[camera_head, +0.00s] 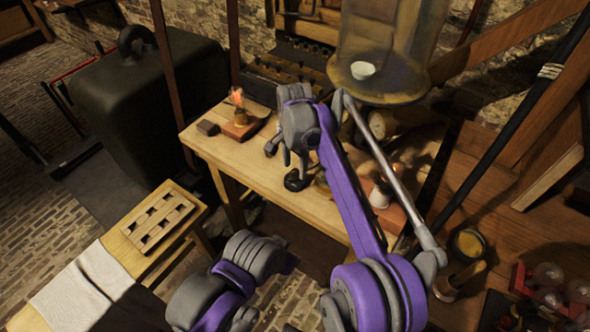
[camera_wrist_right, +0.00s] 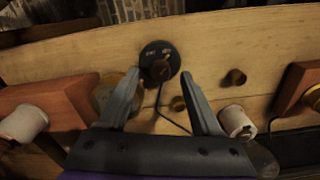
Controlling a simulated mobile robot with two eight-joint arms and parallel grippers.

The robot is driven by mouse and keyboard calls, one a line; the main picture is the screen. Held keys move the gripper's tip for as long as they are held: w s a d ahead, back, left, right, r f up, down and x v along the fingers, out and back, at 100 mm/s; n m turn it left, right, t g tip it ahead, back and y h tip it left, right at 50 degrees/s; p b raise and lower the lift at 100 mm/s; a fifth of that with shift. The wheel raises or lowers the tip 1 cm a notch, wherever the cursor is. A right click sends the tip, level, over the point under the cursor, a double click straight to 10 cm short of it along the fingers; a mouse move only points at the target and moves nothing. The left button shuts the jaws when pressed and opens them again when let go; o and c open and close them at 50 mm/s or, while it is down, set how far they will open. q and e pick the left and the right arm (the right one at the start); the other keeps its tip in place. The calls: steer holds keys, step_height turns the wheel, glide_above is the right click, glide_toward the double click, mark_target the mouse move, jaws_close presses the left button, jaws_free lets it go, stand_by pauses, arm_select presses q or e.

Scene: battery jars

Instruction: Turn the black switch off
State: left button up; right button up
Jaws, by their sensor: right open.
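The black switch (camera_wrist_right: 160,61) is a round black disc with small pale lettering and a knob in its middle. A dark cord runs from it across the wooden table top. In the head view the switch (camera_head: 295,182) lies on the table, just below my right gripper (camera_head: 287,157). In the right wrist view my right gripper (camera_wrist_right: 158,74) is open, its two fingers pointing towards the switch, one on each side in the picture. Nothing is between the fingers that they hold. The knob's exact setting is too small to tell. My left gripper does not show.
The wooden table (camera_head: 222,153) also bears a lit lamp on a reddish wooden base (camera_head: 243,130) and another wooden base (camera_head: 390,205). A large glass jar (camera_head: 390,45) stands behind. A slotted wooden rack (camera_head: 158,222) sits on a bench at left.

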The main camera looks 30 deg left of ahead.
steer(key=shift+f, duration=0.8)
jaws_close()
